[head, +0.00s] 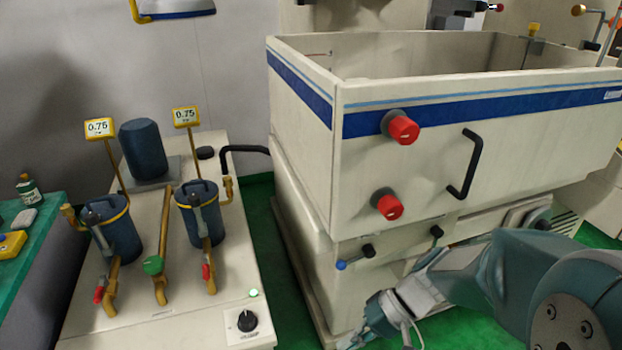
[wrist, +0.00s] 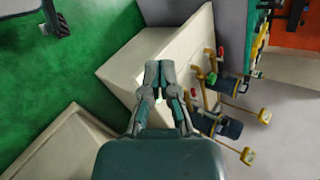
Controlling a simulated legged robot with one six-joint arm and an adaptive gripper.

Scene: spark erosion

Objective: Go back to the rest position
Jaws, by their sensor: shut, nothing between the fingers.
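My gripper shows in the wrist view (wrist: 158,72), with its two fingers together and nothing between them. In the head view my arm comes in from the lower right, and the gripper end (head: 372,325) is low in front of the large machine, partly cut off by the bottom edge. In the wrist view the fingers overlap the side of the pale filter cabinet (wrist: 130,62), and I cannot tell how far away it is.
The large machine tank (head: 400,160) has red knobs and a black handle (head: 462,165). To the left, the filter cabinet (head: 135,300) carries blue canisters (head: 118,235), gauges and valves. A green-topped bench (head: 40,240) is at far left. Green floor (head: 270,270) shows between cabinet and machine.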

